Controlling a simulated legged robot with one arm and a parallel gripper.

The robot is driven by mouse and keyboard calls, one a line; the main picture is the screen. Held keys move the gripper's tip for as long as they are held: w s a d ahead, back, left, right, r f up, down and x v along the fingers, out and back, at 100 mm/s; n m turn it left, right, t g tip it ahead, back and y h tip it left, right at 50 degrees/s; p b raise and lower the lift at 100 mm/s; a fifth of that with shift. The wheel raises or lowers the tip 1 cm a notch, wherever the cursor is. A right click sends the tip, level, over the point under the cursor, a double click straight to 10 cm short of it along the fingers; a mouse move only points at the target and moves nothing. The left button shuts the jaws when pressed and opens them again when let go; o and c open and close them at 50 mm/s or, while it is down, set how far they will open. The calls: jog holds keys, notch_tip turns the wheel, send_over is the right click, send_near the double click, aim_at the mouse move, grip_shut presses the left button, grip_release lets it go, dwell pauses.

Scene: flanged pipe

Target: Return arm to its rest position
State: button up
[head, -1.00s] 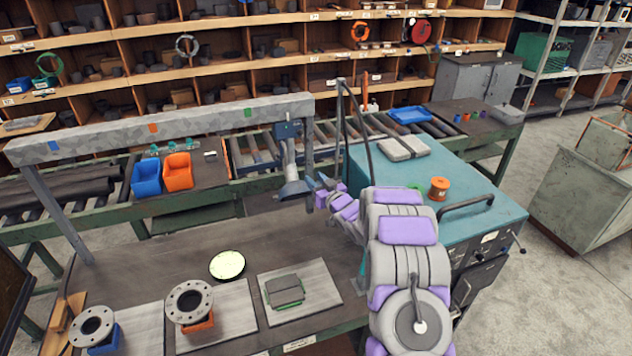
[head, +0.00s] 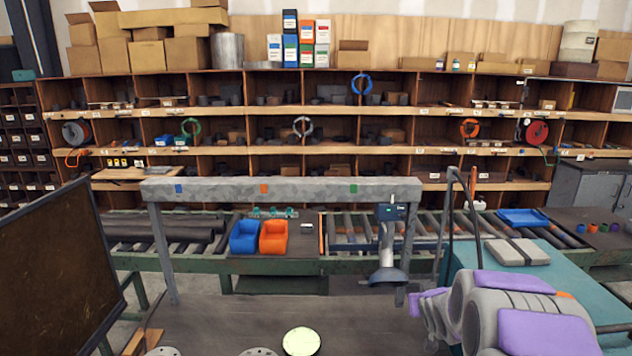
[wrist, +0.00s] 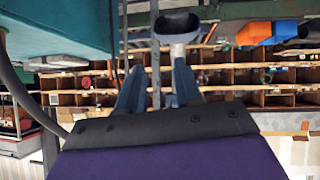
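My arm enters the head view at the lower right, with purple and grey links, and reaches toward the right leg of the grey overhead frame (head: 300,190). The fingers are hard to make out there. In the wrist view, which looks upside down, my gripper (wrist: 157,85) has two blue-grey fingers standing apart with nothing held between them. A hanging tool (head: 388,255) with a dark round foot is on the frame near its right leg. It also shows beyond the fingertips in the wrist view (wrist: 177,24), apart from them as far as I can tell. Two flanges (head: 258,352) barely show at the bottom edge.
The teal cabinet (head: 560,285) stands beside my arm, with a dark hose (head: 462,205) rising near it. A roller conveyor (head: 350,232) holds blue (head: 244,237) and orange bins (head: 273,237). A pale round disc (head: 301,341) lies on the bench (head: 225,318). A dark panel (head: 55,265) stands at left.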

jog(key=s+a+f+g+b, duration=0.2)
jog(key=s+a+g, duration=0.2)
jog(key=s, duration=1.2)
jog(key=s+a+f+g+y+b, duration=0.1)
jog(key=s+a+f+g+b, duration=0.1)
jog(key=s, duration=1.5)
jog(key=s+a+f+g+b, duration=0.1)
jog(key=s+a+g+b, duration=0.3)
jog(key=s, duration=1.2)
jog(key=a+g, duration=0.2)
jog(key=a, duration=0.1)
jog(key=shift+s+a+f+y, duration=0.3)
jog(key=shift+f, duration=0.1)
